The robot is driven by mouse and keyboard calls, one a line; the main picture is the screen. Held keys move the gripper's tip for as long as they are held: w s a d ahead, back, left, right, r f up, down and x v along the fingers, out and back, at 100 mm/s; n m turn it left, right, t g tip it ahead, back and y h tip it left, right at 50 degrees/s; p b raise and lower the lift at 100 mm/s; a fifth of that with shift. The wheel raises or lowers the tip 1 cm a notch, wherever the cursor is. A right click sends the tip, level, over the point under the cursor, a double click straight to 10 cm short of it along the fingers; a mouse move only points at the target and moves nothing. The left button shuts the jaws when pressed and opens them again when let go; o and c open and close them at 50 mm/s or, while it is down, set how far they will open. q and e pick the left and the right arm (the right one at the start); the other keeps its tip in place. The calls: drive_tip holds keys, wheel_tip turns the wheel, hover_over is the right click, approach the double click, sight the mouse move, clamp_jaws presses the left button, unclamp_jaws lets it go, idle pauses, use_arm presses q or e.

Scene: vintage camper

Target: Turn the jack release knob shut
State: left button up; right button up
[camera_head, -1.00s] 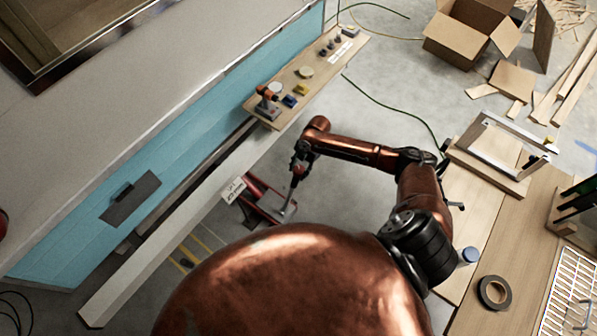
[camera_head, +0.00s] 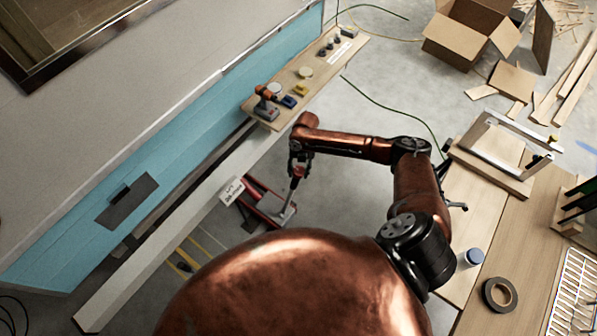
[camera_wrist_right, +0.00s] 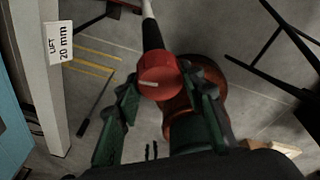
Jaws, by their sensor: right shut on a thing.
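The red jack release knob (camera_wrist_right: 158,80) has a pale line across its face, which runs nearly level in the right wrist view. My right gripper (camera_wrist_right: 160,92) is around it, one green finger on each side, shut on it. In the head view my right gripper (camera_head: 297,166) points down above the red floor jack (camera_head: 262,207), by the top of its handle; the knob there is small and partly hidden by the fingers. The jack stands beside the camper's pale lower beam. My left gripper is not in view.
A white card reading "LIFT 20 mm" (camera_wrist_right: 58,43) is on the pale beam (camera_head: 150,258). A wooden shelf (camera_head: 318,75) with small items juts from the blue camper wall. A workbench (camera_head: 520,245) stands at right, with open floor between.

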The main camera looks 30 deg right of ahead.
sight(301, 167)
drive_tip(key=shift+s+f, duration=0.1)
idle(0.3)
drive_tip(key=o, duration=1.2)
drive_tip(key=shift+c, duration=0.2)
wheel_tip(301, 167, up, 12)
drive_tip(key=w+d, duration=0.1)
drive_tip(key=d, duration=0.1)
drive_tip(key=shift+a, duration=0.1)
